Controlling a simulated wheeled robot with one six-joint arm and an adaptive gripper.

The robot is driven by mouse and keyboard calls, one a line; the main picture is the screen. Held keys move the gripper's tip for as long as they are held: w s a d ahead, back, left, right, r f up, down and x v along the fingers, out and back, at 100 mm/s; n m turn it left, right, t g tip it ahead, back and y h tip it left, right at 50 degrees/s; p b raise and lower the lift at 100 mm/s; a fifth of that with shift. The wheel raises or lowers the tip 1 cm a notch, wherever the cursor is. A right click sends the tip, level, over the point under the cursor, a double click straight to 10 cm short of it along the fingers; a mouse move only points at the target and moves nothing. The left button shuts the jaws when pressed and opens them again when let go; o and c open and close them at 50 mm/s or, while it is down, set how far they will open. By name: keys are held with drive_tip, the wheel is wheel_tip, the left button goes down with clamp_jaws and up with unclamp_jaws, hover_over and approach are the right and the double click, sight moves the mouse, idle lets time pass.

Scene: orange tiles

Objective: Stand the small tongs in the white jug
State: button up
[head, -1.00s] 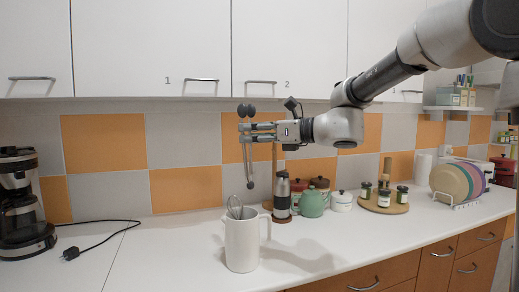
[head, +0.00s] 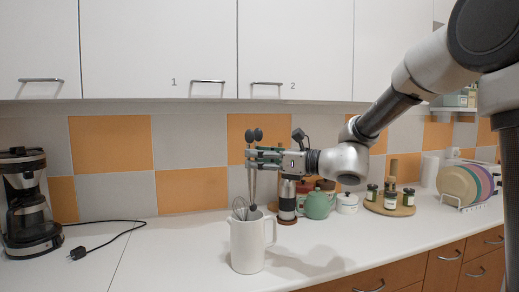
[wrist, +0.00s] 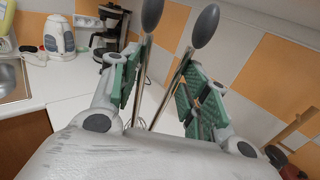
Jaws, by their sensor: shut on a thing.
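The small tongs (head: 253,183) hang upright in my gripper (head: 256,158), with two dark oval ends on top. My gripper is shut on their metal arms, above the white jug (head: 248,247). The lower end of the tongs is at about the height of the jug's mouth, beside a wire whisk (head: 240,208) standing in the jug. I cannot tell whether that end is inside the rim. In the wrist view, the tongs' dark ends (wrist: 205,27) rise between the green finger pads of my gripper (wrist: 162,85); the jug is hidden there.
A coffee maker (head: 27,205) with a black cable stands at the left. Behind and right of the jug are a grinder (head: 287,200), a green teapot (head: 317,205), a white pot (head: 347,203) and a round tray (head: 390,209) with jars.

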wheel_tip(320, 180, down, 7)
drive_tip(key=shift+r, duration=0.15)
idle(0.5)
drive_tip(key=o, duration=1.2)
drive_tip(key=shift+c, duration=0.2)
drive_tip(key=v, duration=1.2)
wheel_tip(320, 180, up, 10)
idle(0.6)
